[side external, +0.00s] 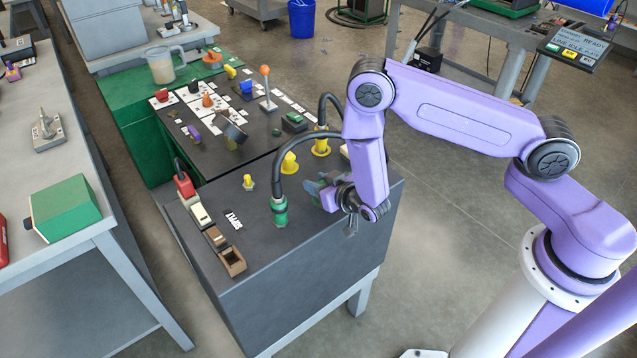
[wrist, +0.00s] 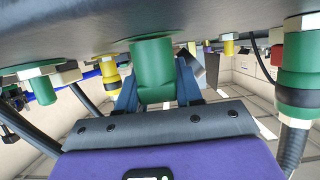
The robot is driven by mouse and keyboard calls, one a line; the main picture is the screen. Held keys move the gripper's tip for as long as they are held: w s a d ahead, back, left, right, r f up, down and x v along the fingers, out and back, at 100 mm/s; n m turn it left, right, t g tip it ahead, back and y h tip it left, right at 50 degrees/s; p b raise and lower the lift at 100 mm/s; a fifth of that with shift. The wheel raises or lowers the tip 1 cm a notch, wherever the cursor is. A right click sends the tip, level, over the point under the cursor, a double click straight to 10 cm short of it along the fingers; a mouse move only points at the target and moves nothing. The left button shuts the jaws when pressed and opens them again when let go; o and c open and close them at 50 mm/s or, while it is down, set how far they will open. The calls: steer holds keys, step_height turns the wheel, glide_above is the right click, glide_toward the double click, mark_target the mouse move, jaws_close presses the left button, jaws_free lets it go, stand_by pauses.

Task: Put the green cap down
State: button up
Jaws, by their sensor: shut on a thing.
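My gripper (wrist: 157,92) is shut on the green cap (wrist: 153,72), with one blue finger on each side of it. The wrist view is upside down, so the dark cart top fills its upper edge. The cap's end is right at that surface; I cannot tell whether it touches. In the side view my gripper (side external: 318,188) is low over the right part of the dark cart top (side external: 255,262). The cap is largely hidden there by the fingers and wrist.
A green hose connector (side external: 279,210) stands left of my gripper; it also shows in the wrist view (wrist: 300,68). Yellow fittings (side external: 289,163) and a yellow hose connector (side external: 320,146) stand behind. Small boxes (side external: 230,262) line the left edge. The front of the top is clear.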

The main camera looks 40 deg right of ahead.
steer(key=shift+f, duration=0.1)
steer(key=o, duration=1)
